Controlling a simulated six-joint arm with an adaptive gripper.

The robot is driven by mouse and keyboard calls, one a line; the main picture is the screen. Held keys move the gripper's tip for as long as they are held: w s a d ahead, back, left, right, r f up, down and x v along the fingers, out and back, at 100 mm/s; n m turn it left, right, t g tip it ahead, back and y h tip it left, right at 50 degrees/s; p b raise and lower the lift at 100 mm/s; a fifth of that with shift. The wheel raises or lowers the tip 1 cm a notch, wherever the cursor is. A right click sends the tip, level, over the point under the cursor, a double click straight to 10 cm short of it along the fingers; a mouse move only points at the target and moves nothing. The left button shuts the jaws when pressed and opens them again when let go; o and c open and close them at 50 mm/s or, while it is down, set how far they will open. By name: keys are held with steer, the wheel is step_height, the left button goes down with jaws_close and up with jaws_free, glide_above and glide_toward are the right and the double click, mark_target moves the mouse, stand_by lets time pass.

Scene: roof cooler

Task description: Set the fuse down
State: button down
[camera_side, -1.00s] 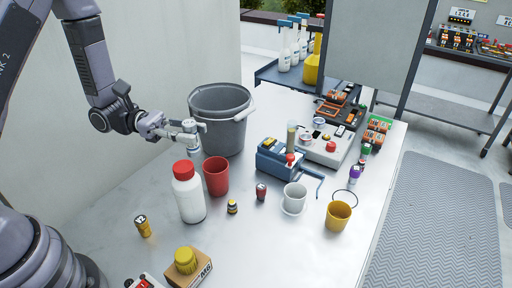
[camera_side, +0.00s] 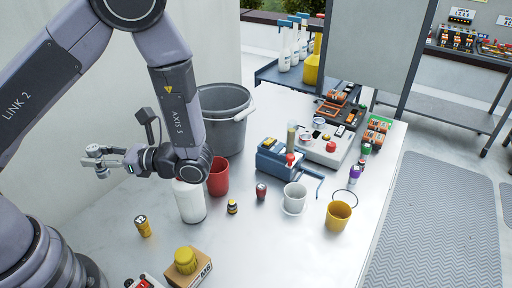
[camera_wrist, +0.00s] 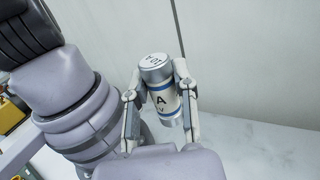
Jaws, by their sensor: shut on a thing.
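My gripper (camera_wrist: 162,100) is shut on the fuse (camera_wrist: 157,85), a white cylinder with silver ends, blue bands and a black letter A. In the wrist view the fuse is tilted slightly between the two fingers. In the side view my gripper (camera_side: 98,160) is at the left, above the table's left part and near the pale wall. The fuse shows small there (camera_side: 96,151), held clear of the table. The side view is too small to show the markings.
A white bottle (camera_side: 190,203) stands partly behind my arm, beside a red cup (camera_side: 218,178). A grey bucket (camera_side: 232,125) stands behind. A yellow-brown battery (camera_side: 143,226) and a box (camera_side: 190,270) are near the front. The table (camera_side: 115,210) is bare around the battery.

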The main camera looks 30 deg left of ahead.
steer(key=w+d+m+t, duration=0.4)
steer(key=w+m+t, duration=0.2)
steer(key=w+t, duration=0.15)
steer(key=w+d+m+t, duration=0.45)
steer(key=w+t, duration=0.25)
steer(key=t, duration=0.2)
steer(key=w+d+r+m+t+h, duration=0.25)
steer(key=d+m+t+h, duration=0.3)
steer(key=d, duration=0.35)
steer(key=w+d+r+m+t+h, duration=0.1)
steer(key=w+d+m+t+h, duration=0.35)
steer(key=d+h, duration=0.4)
steer(key=shift+m+g+y, duration=0.25)
steer(key=shift+m+y, duration=0.2)
steer(key=shift+y, duration=0.35)
steer(key=shift+s+d+f, duration=0.15)
steer(key=shift+d+f, duration=0.05)
steer(key=shift+f, duration=3.8)
steer(key=shift+s+d+f, duration=0.15)
steer(key=shift+s+f, duration=0.05)
steer(key=shift+f, duration=3.75)
steer(key=shift+s+d+f, duration=0.15)
steer(key=shift+d+f, duration=0.05)
steer(key=shift+f, duration=3.8)
steer(key=shift+f, duration=0.65)
steer(key=c, duration=0.8)
jaws_free()
